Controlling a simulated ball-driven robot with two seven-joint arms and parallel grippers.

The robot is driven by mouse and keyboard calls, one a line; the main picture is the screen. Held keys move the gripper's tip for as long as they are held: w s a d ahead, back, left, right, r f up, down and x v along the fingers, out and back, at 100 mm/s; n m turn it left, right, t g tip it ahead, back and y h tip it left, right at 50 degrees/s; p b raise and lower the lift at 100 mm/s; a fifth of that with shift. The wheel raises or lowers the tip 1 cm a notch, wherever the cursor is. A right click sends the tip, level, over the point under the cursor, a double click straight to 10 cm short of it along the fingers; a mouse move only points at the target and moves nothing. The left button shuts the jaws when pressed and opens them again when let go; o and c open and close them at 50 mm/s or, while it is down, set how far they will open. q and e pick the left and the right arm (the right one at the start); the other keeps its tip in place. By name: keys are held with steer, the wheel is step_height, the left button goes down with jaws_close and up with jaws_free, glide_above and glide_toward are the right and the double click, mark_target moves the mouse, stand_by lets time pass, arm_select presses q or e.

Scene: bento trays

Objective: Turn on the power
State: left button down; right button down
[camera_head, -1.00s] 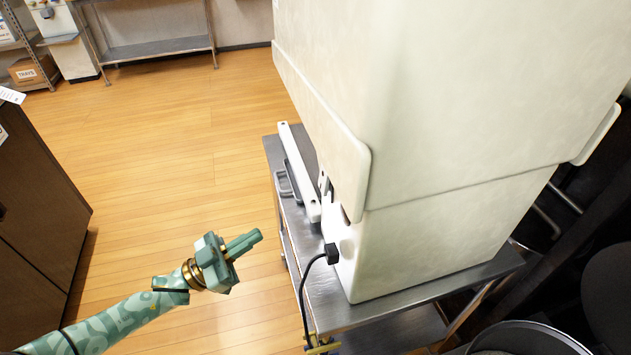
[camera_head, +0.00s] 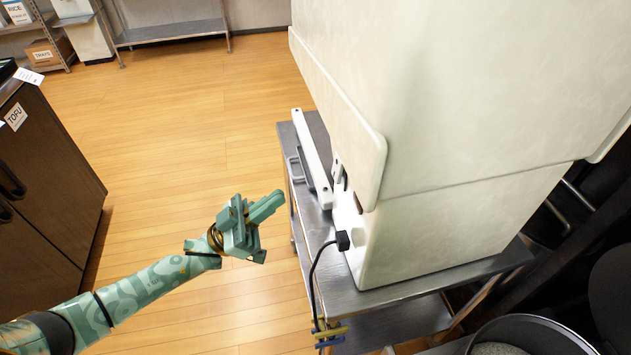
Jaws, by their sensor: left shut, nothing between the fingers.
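A large cream-white machine (camera_head: 455,225) stands on a steel table at the right. A black power plug (camera_head: 343,240) sits at its left side, with a black cord hanging down from it. A small dark recess (camera_head: 341,178) shows on that side above the plug; whether it holds a switch is too small to tell. My left gripper (camera_head: 268,205) is shut and empty. It is in the air left of the machine, apart from it, with its fingers pointing right. My right gripper is not in view.
The steel table (camera_head: 400,300) carries the machine and a long white bar (camera_head: 311,158). A brown cabinet (camera_head: 50,190) stands at the left. A dark round pot (camera_head: 530,330) is at the bottom right. The wooden floor (camera_head: 190,130) between is clear.

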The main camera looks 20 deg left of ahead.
mark_target(335, 171)
arm_select(q)
steer(key=w+d+r, duration=0.1)
steer(key=d, duration=0.1)
steer(key=w+d, duration=0.2)
steer(key=w+d+r+b, duration=0.1)
steer(key=d, duration=0.1)
steer(key=shift+w+d+r, duration=0.2)
steer(key=shift+r, duration=0.1)
steer(key=shift+w+d+r, duration=0.1)
steer(key=shift+d, duration=0.1)
